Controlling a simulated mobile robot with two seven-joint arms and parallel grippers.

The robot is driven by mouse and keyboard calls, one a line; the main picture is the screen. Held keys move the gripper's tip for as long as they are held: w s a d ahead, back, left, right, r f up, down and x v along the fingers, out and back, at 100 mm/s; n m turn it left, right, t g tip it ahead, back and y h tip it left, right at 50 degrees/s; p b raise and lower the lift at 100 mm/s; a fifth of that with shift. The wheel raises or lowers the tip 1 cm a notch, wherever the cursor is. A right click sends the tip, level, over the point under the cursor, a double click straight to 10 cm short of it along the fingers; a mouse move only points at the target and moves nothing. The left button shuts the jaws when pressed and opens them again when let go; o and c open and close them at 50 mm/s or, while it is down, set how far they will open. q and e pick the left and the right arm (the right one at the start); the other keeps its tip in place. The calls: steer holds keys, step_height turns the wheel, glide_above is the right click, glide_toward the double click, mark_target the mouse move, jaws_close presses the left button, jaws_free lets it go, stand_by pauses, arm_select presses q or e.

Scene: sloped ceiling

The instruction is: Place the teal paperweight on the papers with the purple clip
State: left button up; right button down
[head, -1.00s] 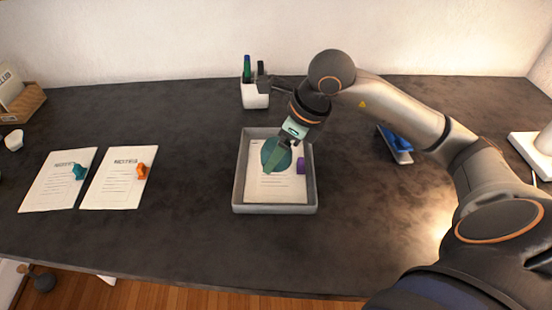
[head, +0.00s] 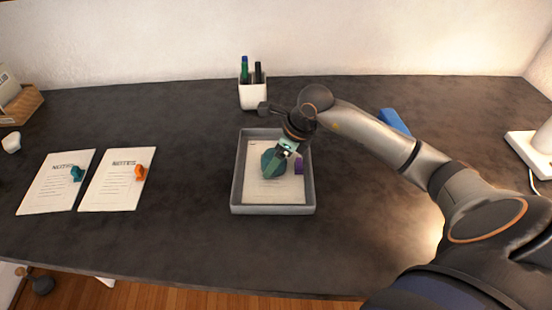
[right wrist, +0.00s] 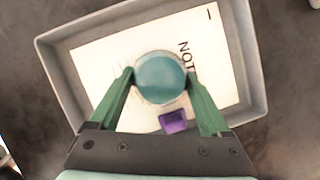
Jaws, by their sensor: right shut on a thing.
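The teal paperweight (head: 271,162) is a round teal dome over the papers (head: 270,192) with the purple clip (head: 299,165). These papers lie in a grey tray (head: 236,180). My right gripper (head: 274,167) is shut on the paperweight. In the right wrist view the green fingers of the gripper (right wrist: 160,82) press its two sides, and the paperweight (right wrist: 160,76) is over the printed sheet (right wrist: 105,55), near the purple clip (right wrist: 173,122). I cannot tell whether it touches the paper. My left gripper is out of view.
Papers with a teal clip (head: 52,185) and papers with an orange clip (head: 115,185) lie left of the tray. A white pen cup (head: 253,96) stands behind it. A blue object (head: 394,121) is partly behind my right arm. The front desk is clear.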

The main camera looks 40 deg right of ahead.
steer(key=shift+f, duration=0.1)
jaws_free()
steer(key=shift+r, duration=0.35)
steer(key=v, duration=1.1)
steer(key=shift+r, duration=0.3)
steer(key=shift+s+d, duration=0.1)
